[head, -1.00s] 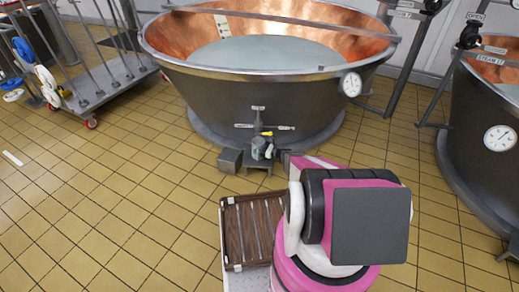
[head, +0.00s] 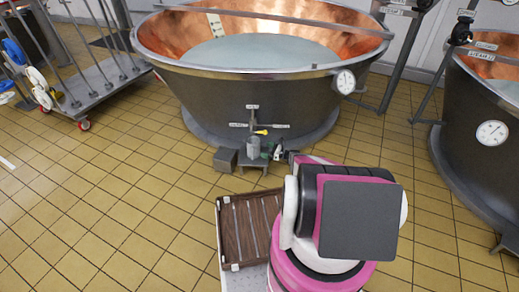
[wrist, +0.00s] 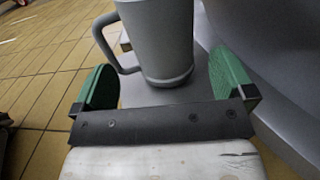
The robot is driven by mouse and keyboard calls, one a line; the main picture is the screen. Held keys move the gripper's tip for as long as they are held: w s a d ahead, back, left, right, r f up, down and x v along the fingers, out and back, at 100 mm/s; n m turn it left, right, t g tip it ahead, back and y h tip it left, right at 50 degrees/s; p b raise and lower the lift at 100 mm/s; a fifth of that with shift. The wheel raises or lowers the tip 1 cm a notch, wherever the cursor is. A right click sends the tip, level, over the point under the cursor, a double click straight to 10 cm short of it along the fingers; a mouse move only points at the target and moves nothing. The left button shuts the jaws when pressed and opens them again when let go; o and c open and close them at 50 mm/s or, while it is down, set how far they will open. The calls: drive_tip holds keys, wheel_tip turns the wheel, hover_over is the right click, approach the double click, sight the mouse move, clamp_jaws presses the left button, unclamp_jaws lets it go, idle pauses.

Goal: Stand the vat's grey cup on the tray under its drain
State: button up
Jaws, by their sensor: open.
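The grey cup (head: 253,146) stands upright at the foot of the near vat (head: 255,95), below the drain's yellow handle (head: 262,132). In the wrist view the cup (wrist: 158,40) has its handle on the left, and its base appears to rest on the flat grey tray (wrist: 200,85). The tray (head: 247,162) shows as a low stand in the head view. My gripper (wrist: 165,86) is open, its green fingers spread to either side and the cup just beyond them. In the head view my gripper (head: 272,151) is beside the cup, on its right. The cup's rim is outside the wrist view.
A grey box (head: 226,159) sits on the floor just left of the tray. A brown slatted crate (head: 232,232) is close in front of me. A second vat (head: 475,150) stands at right and a wheeled trolley (head: 90,85) at left. Tiled floor between is free.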

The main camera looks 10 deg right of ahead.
drive_tip(key=shift+v, duration=1.8)
